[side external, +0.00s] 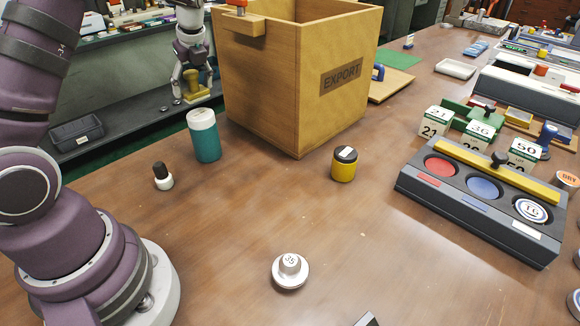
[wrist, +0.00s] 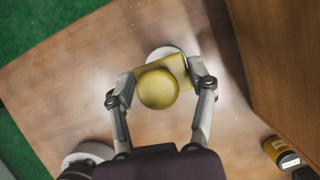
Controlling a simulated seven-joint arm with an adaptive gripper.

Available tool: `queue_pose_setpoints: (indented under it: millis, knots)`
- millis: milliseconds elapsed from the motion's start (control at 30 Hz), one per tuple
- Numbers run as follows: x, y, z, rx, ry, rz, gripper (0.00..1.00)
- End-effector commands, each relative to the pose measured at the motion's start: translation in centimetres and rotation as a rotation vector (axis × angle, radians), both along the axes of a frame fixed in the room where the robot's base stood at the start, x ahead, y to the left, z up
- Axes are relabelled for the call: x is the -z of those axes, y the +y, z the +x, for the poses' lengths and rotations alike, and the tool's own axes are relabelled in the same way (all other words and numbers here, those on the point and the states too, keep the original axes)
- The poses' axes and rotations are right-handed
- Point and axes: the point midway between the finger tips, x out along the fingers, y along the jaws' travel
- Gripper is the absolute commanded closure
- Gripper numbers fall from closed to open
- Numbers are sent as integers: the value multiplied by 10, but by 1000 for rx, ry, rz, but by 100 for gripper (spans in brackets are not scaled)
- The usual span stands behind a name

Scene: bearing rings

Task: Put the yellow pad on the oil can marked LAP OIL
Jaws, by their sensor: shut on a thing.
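The yellow pad (wrist: 158,88), a square plate with a rounded knob on top, sits between the two fingers of my gripper (wrist: 160,86). My gripper is shut on it. In the side view my gripper (side external: 196,82) holds the pad above and behind a teal can (side external: 205,140) with a white upper part. In the wrist view a pale round top (wrist: 163,52) shows partly behind the pad, apparently this can's top; contact cannot be told. A yellow jar (side external: 344,168) with a dark cap stands in front of the crate. I cannot read LAP OIL on any container.
A tall wooden EXPORT crate (side external: 290,85) stands close right of my gripper. A small black-capped bottle (side external: 163,178) and a silver knobbed disc (side external: 290,270) stand on the table. A dark tray (side external: 480,205) with coloured discs lies at right. The front middle of the table is mostly clear.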

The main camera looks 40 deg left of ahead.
Motion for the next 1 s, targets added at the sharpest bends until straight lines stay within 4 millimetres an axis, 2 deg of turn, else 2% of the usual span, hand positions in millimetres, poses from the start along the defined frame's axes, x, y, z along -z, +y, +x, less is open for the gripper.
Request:
queue_pose_setpoints:
  millis: [100, 200, 533, 567, 600, 767, 1000]
  knots:
    - [22, 0, 0, -1, 5, -3, 81]
    - [32, 0, 0, -2, 2, -2, 81]
    - [36, 0, 0, 1, 1, -1, 81]
    - [36, 0, 0, 1, 1, -1, 43]
    - [36, 0, 1, 0, 0, -1, 38]
    - [36, 0, 1, 0, 0, 0, 18]
    - [36, 0, 1, 0, -1, 0, 18]
